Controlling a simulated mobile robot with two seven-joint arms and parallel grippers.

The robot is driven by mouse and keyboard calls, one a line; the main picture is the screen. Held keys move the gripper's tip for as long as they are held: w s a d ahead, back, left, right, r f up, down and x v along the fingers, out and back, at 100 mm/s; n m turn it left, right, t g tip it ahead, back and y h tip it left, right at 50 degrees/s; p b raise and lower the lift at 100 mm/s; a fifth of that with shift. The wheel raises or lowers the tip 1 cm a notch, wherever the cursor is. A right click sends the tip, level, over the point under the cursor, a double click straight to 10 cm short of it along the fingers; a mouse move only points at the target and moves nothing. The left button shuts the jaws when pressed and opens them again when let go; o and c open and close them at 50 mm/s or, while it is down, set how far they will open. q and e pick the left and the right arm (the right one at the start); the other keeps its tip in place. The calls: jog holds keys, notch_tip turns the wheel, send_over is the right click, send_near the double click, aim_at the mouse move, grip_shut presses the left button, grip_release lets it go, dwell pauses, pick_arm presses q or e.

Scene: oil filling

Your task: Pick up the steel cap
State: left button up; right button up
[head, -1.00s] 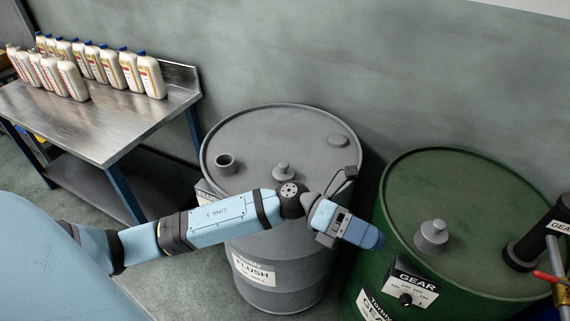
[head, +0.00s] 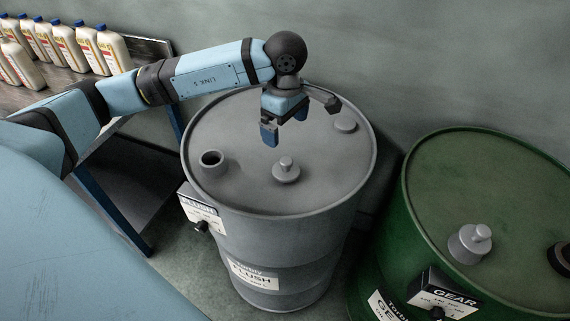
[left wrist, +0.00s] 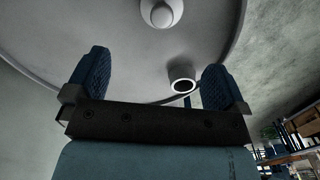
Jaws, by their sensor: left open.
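The steel cap (head: 286,172), a grey stepped disc with a knob, sits on top of the grey FLUSH drum (head: 322,180), near the middle. In the left wrist view the cap (left wrist: 161,12) shows at the top edge, partly cut off. My left gripper (head: 285,122) is above the drum, behind and above the cap in the head view. Its blue fingers point down, open and empty, apart from the cap. In the left wrist view the two fingers (left wrist: 157,75) are spread wide. My right gripper is not in view.
An open neck (head: 212,159) stands on the drum left of the cap, and a low plug (head: 345,122) lies toward the back right. A green GEAR drum (head: 500,190) with a similar cap (head: 470,242) stands at right. Several white bottles (head: 75,45) stand on the steel bench.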

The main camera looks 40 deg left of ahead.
aim_at(287, 160)
pick_arm(q)
jog(key=f, duration=1.3)
jog(key=shift+s+d+f+p, duration=0.15)
jog(key=shift+d+p, duration=0.1)
jog(key=shift+p, duration=0.15)
jog(key=c, duration=1.1)
